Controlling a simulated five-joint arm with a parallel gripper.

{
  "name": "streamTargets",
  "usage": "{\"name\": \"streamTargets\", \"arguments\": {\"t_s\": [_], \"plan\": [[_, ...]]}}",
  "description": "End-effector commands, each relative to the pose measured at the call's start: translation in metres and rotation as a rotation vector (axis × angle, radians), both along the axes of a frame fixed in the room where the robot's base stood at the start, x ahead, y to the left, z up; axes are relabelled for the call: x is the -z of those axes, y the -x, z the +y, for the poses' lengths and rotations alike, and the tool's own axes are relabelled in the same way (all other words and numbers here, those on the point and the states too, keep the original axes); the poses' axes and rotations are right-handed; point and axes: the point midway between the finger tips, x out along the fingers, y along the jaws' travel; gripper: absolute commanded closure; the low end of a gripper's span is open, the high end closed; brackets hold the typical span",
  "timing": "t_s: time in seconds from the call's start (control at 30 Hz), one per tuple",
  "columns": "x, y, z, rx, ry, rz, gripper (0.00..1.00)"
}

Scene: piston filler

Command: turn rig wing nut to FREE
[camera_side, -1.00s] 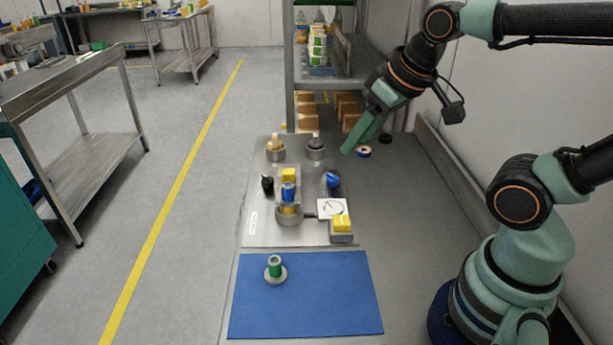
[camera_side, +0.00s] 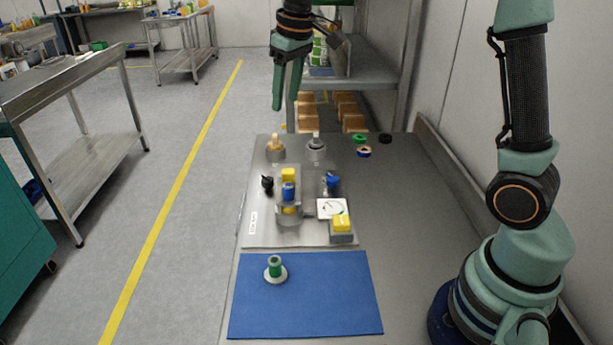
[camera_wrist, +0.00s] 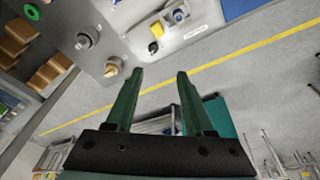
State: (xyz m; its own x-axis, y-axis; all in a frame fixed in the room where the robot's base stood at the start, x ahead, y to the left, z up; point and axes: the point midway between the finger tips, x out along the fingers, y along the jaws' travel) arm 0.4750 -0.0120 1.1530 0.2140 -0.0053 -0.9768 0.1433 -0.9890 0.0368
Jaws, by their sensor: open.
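My gripper (camera_side: 286,103) is open and empty, raised in the air behind the far edge of the grey metal rig plate (camera_side: 262,232). Its two green fingers are spread in the wrist view (camera_wrist: 160,72). On the plate are a small black knob (camera_side: 267,183) at the left and a blue handle (camera_side: 332,180) at the right; I cannot tell which is the wing nut. Between them stands a filler body with a yellow top (camera_side: 288,174) and a blue part (camera_side: 288,192). A white label (camera_side: 253,222) is too small to read.
A brass-topped post (camera_side: 275,146) and a grey post (camera_side: 315,148) stand at the plate's back. A gauge (camera_side: 332,207) and yellow button (camera_side: 342,222) sit front right. A blue mat (camera_side: 310,300) holds a green-topped piece (camera_side: 274,267). Rings (camera_side: 363,151) lie back right.

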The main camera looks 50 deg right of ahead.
Motion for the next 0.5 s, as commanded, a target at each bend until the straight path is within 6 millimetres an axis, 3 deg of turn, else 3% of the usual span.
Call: {"name": "streamTargets", "arguments": {"t_s": [0.2,0.5], "plan": [[0.041,-0.051,-0.006,-0.039,0.006,0.086,0.46],[0.108,-0.092,-0.012,-0.093,0.008,0.183,0.46]]}}
